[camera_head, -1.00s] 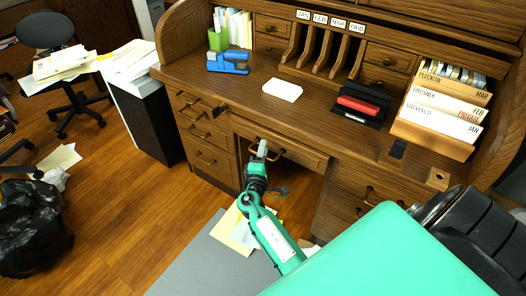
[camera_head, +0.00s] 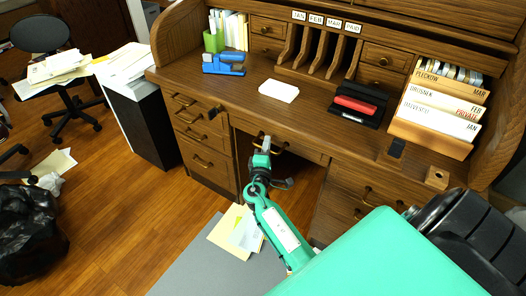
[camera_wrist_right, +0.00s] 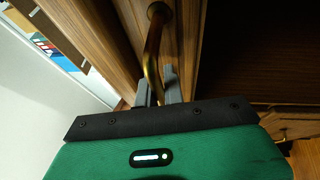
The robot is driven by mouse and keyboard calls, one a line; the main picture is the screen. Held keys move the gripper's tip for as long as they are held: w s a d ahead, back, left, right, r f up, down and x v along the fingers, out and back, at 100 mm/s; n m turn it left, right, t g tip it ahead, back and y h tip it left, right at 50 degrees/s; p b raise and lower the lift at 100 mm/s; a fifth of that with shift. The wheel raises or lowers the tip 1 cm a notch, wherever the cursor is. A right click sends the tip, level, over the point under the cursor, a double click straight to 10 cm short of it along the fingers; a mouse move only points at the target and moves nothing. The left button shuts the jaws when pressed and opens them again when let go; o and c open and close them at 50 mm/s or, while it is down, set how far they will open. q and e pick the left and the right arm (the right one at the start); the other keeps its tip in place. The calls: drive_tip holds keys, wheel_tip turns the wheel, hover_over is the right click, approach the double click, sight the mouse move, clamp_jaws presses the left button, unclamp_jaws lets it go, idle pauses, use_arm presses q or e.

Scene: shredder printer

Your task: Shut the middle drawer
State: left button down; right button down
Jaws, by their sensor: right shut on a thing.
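The middle drawer (camera_head: 305,151) is the wide wooden drawer under the desktop, above the knee space. Its front sits close under the desktop edge; I cannot tell whether it is fully flush. My right gripper (camera_head: 262,148) is at its brass handle, with the arm reaching up from the lower right. In the right wrist view, the grey fingers of the gripper (camera_wrist_right: 157,85) are shut on the curved brass handle (camera_wrist_right: 153,45), one on each side. The fingers hide part of the handle. My left gripper is not in view.
The wooden desk (camera_head: 330,100) has side drawers (camera_head: 205,140) left and right of the knee space. Papers (camera_head: 235,230) lie on the floor below. A black-and-white cabinet (camera_head: 145,120) stands to the left, with a black bag (camera_head: 28,235) farther left.

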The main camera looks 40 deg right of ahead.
drive_tip(key=c, duration=1.5)
unclamp_jaws()
